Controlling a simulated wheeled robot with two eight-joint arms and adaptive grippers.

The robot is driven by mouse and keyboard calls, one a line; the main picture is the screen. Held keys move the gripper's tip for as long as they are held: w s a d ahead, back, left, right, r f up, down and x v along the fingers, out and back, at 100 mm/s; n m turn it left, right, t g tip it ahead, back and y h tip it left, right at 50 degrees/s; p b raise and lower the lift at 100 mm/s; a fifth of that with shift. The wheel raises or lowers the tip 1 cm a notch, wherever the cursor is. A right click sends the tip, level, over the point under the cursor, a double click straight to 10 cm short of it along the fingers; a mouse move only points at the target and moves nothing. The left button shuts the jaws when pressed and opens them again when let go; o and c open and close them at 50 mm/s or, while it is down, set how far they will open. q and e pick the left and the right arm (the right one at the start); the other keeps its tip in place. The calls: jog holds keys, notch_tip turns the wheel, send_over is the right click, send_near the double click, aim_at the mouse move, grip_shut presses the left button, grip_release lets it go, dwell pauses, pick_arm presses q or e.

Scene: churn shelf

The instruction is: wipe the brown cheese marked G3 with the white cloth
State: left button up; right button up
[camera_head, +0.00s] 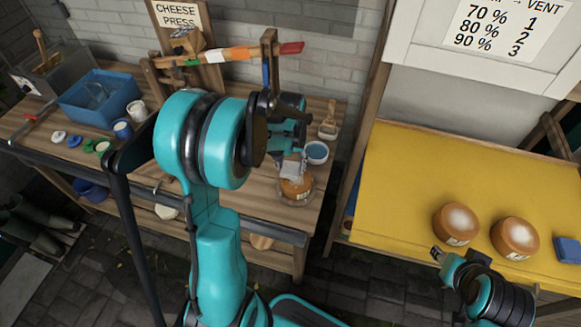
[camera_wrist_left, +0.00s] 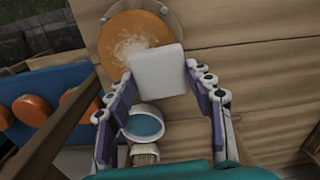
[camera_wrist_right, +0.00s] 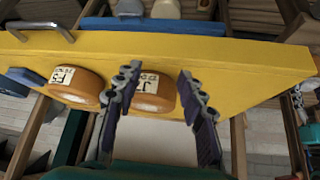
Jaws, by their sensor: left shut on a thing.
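A brown cheese (camera_head: 297,189) with a white dusty patch sits on a round board at the right end of the wooden table. In the left wrist view the cheese (camera_wrist_left: 112,48) shows from above; I cannot read any marking on it. My left gripper (camera_head: 290,160) is shut on the white cloth (camera_wrist_left: 158,82), which also shows in the head view (camera_head: 291,169). The cloth covers part of the cheese's edge in the left wrist view; I cannot tell whether they touch. My right gripper (camera_wrist_right: 157,78) is open and empty in front of the yellow shelf.
A small bowl of blue liquid (camera_head: 316,152) stands close behind the cheese. Two other dusted brown cheeses (camera_head: 456,223) (camera_head: 515,237) with labels and a blue block (camera_head: 567,249) are on the yellow shelf (camera_head: 420,165). A blue tub (camera_head: 98,95) stands at the table's left.

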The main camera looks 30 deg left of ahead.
aim_at(291, 168)
pick_arm(q)
notch_tip(291, 168, up, 4)
jog(key=p, duration=0.2)
jog(key=shift+d+r+p, duration=0.15)
jog(key=shift+p, duration=0.15)
jog(key=shift+a+r+p, duration=0.2)
jog(key=shift+r+p, duration=0.35)
jog(key=shift+r, duration=0.1)
jog(key=shift+r+p, duration=0.8)
jog(key=shift+r, duration=0.45)
jog(key=shift+d, duration=0.1)
